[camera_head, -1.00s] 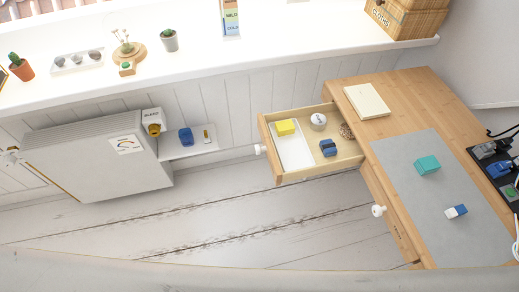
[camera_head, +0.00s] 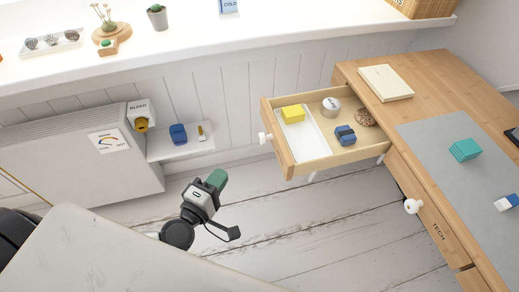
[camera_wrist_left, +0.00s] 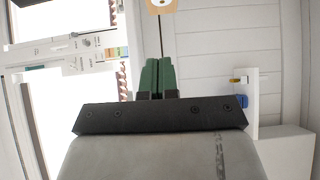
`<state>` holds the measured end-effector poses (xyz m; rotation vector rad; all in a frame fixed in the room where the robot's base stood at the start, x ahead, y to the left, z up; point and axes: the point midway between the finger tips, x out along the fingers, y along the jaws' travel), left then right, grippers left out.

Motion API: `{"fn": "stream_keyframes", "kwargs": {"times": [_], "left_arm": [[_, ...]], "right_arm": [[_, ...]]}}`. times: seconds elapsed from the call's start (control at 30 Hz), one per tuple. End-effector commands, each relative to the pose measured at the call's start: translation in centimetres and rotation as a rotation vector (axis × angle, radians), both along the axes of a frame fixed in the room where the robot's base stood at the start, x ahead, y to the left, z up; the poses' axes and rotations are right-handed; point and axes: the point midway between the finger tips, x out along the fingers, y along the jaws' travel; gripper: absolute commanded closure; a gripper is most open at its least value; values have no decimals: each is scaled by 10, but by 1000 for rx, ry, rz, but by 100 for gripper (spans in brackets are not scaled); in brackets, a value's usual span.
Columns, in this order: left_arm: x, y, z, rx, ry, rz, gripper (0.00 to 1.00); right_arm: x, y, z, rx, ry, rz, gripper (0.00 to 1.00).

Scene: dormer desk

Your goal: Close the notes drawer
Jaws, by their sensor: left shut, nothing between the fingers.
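The open wooden drawer (camera_head: 287,153) sticks out to the left from the desk (camera_head: 430,85) in the head view. It has a white round knob (camera_head: 265,138) on its front. Inside are a white paper sheet, a yellow block (camera_head: 293,113), a white round tin (camera_head: 331,106), a blue item (camera_head: 345,134) and a brown round thing (camera_head: 365,117). My left gripper (camera_head: 217,179) is shut and empty, with green fingers, left of and apart from the drawer front. Its shut fingers also show in the left wrist view (camera_wrist_left: 157,76). My right gripper is not in view.
A second drawer marked TECH (camera_head: 440,232), with a white knob (camera_head: 412,206), is in the desk below. A radiator (camera_head: 75,155) and small shelf (camera_head: 180,143) stand along the wall. Bare floor lies between my left gripper and the desk.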

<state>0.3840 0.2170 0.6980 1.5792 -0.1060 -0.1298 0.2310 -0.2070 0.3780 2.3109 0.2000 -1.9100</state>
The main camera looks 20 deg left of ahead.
Motion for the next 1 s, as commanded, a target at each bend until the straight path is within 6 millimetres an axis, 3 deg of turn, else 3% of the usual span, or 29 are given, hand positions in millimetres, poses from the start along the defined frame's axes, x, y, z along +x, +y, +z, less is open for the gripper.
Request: {"fn": "stream_keyframes", "kwargs": {"times": [0.5,0.7,1.0], "left_arm": [[99,-15,0,3,-6,0,100],[113,-39,-1,1,-4,-1,100],[119,-46,-2,4,-2,0,100]], "right_arm": [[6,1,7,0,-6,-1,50],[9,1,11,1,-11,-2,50],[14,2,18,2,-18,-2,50]]}}
